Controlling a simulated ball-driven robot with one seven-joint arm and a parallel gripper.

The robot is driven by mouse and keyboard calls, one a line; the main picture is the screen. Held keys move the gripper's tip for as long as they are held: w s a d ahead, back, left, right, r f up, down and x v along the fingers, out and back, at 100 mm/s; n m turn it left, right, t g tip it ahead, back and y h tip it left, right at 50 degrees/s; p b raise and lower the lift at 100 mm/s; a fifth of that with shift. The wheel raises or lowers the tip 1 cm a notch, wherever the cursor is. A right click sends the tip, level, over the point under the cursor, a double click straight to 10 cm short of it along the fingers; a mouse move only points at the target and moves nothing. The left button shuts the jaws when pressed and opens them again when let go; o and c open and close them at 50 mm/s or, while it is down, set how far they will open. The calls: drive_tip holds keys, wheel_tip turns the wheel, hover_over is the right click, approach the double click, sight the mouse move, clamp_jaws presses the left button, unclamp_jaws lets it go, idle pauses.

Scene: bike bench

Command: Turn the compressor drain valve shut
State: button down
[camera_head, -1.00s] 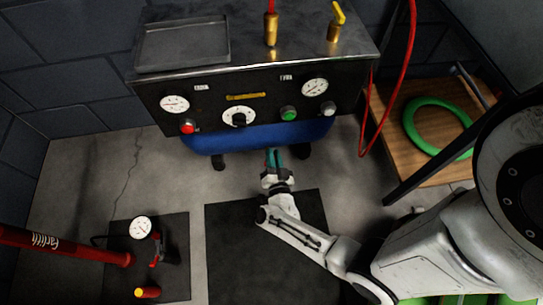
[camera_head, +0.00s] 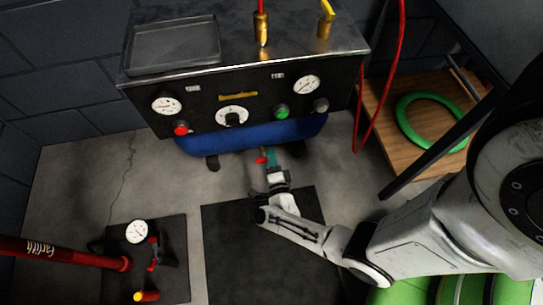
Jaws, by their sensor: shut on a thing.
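The compressor is a dark panel unit with a blue tank (camera_head: 250,138) along its lower edge. A small red handle, which looks like the drain valve (camera_head: 262,157), shows just below the tank's front. The fingers are shut on the valve handle, though the contact itself is small and partly hidden by the fingers. The valve's body and its exact angle cannot be made out.
The panel holds two gauges, a black knob (camera_head: 232,117), a red button (camera_head: 181,129) and a green button (camera_head: 282,111). A red hose (camera_head: 372,120) hangs at right by a wooden shelf (camera_head: 385,150). A floor pump (camera_head: 100,260) stands at lower left. Black mat (camera_head: 240,250) lies below my arm.

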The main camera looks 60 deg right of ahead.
drive_tip(key=shift+f+m, duration=0.25)
drive_tip(key=shift+m, duration=0.45)
drive_tip(key=shift+s, duration=0.1)
drive_tip(key=c, duration=1.2)
unclamp_jaws()
drive_tip(key=shift+o, duration=0.2)
drive_tip(key=p+v, duration=0.1)
drive_tip(key=v, duration=0.9)
drive_tip(key=shift+s+a, duration=0.25)
drive_tip(key=shift+a, duration=0.1)
drive_tip(key=shift+w, duration=0.1)
